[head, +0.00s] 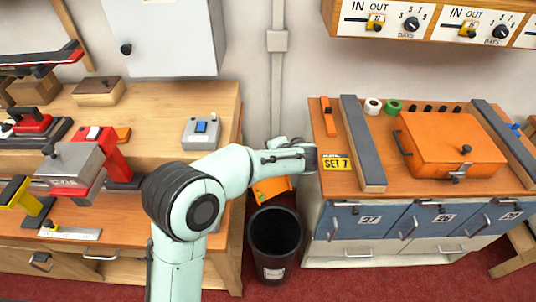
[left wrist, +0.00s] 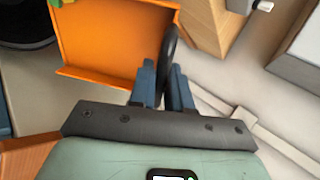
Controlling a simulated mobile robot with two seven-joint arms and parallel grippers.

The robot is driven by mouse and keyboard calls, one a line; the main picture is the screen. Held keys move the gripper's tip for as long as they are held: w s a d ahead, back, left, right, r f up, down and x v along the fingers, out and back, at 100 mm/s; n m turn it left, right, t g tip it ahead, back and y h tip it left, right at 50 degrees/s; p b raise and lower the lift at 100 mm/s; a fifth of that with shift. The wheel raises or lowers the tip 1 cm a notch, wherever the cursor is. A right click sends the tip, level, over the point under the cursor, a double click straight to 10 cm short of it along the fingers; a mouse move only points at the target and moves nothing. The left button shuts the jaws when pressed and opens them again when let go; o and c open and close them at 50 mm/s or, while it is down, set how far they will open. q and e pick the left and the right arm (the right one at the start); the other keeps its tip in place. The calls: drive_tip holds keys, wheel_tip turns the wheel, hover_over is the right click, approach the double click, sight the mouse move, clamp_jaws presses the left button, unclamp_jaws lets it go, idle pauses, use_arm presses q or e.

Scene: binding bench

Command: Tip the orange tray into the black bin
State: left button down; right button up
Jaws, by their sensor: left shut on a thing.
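The orange tray (head: 270,188) hangs in the gap between the two benches, above and just behind the black bin (head: 275,234), partly hidden by my left arm. In the left wrist view the tray (left wrist: 105,38) shows its open inside, mostly bare, with a bit of green at its upper left edge. My left gripper (left wrist: 166,78) is shut on the tray's black handle (left wrist: 170,45). The bin stands upright on the floor; its dark inside shows no clear contents. The tray's exact tilt is hard to tell. My right gripper is not in view.
The left bench (head: 170,115) carries stapler-like tools and a grey box with a blue button (head: 201,130). Red floor (head: 235,287) is free around the bin.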

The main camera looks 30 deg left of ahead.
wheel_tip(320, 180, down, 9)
drive_tip(key=b, duration=1)
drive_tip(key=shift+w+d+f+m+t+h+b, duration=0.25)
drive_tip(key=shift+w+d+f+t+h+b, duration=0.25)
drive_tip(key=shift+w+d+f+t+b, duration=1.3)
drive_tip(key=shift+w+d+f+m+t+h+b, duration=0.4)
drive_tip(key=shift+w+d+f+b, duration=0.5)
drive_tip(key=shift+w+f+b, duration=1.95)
use_arm(q)
drive_tip(key=s+d+f+t+y+b, duration=0.3)
drive_tip(key=s+d+f+y, duration=0.4)
drive_tip(key=d+f, duration=0.5)
drive_tip(key=shift+d+t+y, duration=0.45)
drive_tip(key=shift+t+y, duration=0.25)
drive_tip(key=shift+t, duration=0.2)
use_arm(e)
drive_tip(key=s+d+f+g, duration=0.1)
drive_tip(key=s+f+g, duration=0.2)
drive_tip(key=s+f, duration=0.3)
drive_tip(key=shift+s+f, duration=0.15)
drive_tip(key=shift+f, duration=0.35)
